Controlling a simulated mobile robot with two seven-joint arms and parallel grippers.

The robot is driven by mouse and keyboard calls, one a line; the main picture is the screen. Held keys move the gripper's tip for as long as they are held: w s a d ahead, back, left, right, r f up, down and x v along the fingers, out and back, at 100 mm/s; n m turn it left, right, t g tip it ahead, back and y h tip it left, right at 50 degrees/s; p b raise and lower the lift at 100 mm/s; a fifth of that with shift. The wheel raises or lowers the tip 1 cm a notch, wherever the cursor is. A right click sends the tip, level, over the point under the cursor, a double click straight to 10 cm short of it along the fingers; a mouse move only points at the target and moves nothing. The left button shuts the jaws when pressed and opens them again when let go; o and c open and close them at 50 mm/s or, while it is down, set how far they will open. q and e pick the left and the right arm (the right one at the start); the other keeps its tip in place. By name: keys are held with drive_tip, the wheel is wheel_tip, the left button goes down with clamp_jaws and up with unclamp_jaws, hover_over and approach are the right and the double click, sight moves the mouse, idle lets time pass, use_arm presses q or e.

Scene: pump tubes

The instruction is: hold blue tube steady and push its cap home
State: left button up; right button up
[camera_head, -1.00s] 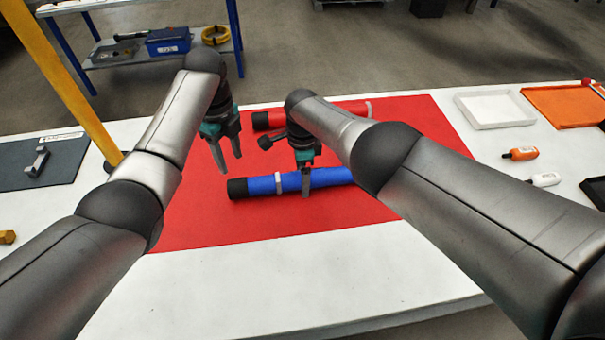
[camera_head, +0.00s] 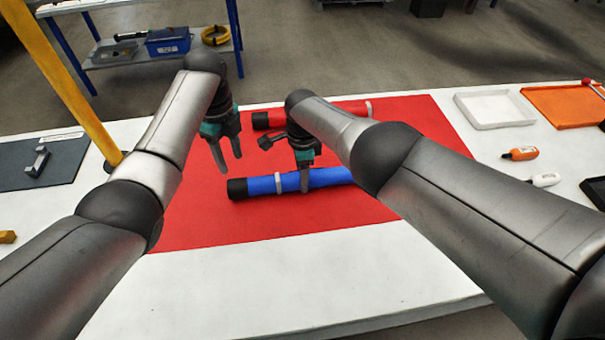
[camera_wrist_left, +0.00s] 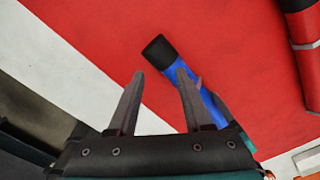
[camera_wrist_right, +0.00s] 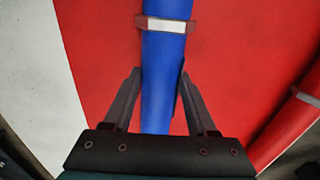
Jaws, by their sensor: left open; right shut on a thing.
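The blue tube (camera_head: 330,177) lies on its side on the red mat (camera_head: 205,225), with a grey clip (camera_head: 278,183) around it. Its black cap (camera_head: 237,188) is at the left end; whether it is fully seated I cannot tell. My right gripper (camera_head: 305,182) is shut on the tube to the right of the clip; the right wrist view shows the tube (camera_wrist_right: 158,105) between its fingers. My left gripper (camera_head: 230,165) is open and empty, above and a little behind the cap. In the left wrist view the cap (camera_wrist_left: 158,50) lies beyond the fingertips.
A red tube (camera_head: 345,107) with a black cap lies behind the blue one, partly hidden by my right arm. A white tray (camera_head: 495,108), an orange tray (camera_head: 560,105) and small bottles (camera_head: 520,153) are at the right. The mat's front is clear.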

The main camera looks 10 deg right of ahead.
use_arm(q)
drive_tip(key=c, duration=0.4)
drive_tip(key=shift+s+f+n, duration=0.1)
drive_tip(key=shift+f+n, duration=0.1)
drive_tip(key=shift+n, duration=0.2)
drive_tip(key=shift+c, duration=1.4)
drive_tip(key=shift+s+a+f+n+h, duration=0.15)
drive_tip(key=shift+f+n+h, duration=0.1)
drive_tip(key=shift+n+h, duration=0.3)
clamp_jaws()
drive_tip(key=shift+s+a+f+n+h, duration=0.15)
drive_tip(key=shift+f+n+h, duration=0.15)
drive_tip(key=shift+n, duration=0.65)
drive_tip(key=s+a+n+t+h, duration=0.1)
drive_tip(key=a+n+t+h, duration=0.1)
drive_tip(key=a+n, duration=0.4)
drive_tip(key=s+a+n+t+h, duration=0.2)
drive_tip(key=a+n, duration=0.5)
drive_tip(key=n, duration=0.7)
drive_tip(key=shift+s+a+f+t, duration=0.15)
drive_tip(key=shift+s+f+t, duration=0.05)
drive_tip(key=shift+s+t, duration=0.1)
